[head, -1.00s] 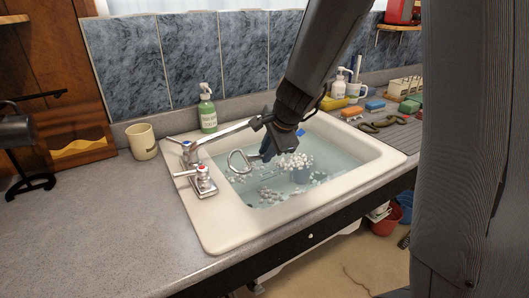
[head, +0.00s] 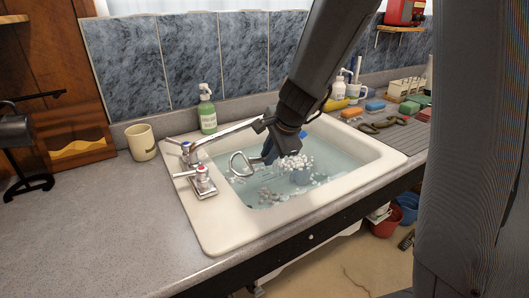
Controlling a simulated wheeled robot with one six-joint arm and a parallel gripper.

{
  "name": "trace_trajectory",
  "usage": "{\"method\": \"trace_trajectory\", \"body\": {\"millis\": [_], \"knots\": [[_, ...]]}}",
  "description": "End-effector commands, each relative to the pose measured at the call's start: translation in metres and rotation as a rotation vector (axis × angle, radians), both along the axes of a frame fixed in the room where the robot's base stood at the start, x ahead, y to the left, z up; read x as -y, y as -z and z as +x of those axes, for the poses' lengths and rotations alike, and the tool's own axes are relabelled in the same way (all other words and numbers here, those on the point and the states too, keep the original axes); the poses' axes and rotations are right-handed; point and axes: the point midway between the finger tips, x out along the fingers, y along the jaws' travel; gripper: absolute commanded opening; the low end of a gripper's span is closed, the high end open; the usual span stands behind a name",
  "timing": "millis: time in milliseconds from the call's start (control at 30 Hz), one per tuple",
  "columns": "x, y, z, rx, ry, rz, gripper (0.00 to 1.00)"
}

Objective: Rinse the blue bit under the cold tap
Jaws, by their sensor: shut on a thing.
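The sink (head: 232,238) holds water with patches of white foam. The tap (head: 235,131) reaches over it from the left, with one handle marked blue (head: 186,147) and a nearer one marked red (head: 201,171). My gripper (head: 269,152) is low over the sink, just below the spout end, and is shut on the bit. A metal ring of the bit (head: 236,160) sticks out to the left, above the water. A small blue patch shows at the right of the gripper; the rest of the bit is hidden. I cannot make out a water stream.
A green soap bottle (head: 207,111) and a beige mug (head: 141,142) stand behind and left of the sink. Sponges (head: 375,106) and dark green-handled items (head: 383,126) lie at the right. The counter at the front left is clear.

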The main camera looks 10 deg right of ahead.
Motion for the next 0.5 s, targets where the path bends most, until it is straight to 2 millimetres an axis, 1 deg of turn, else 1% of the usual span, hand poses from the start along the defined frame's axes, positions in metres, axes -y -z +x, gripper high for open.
{"method": "trace_trajectory", "body": {"millis": [500], "knots": [[-0.004, -0.001, 0.012, 0.001, 0.001, -0.001, 0.0]]}}
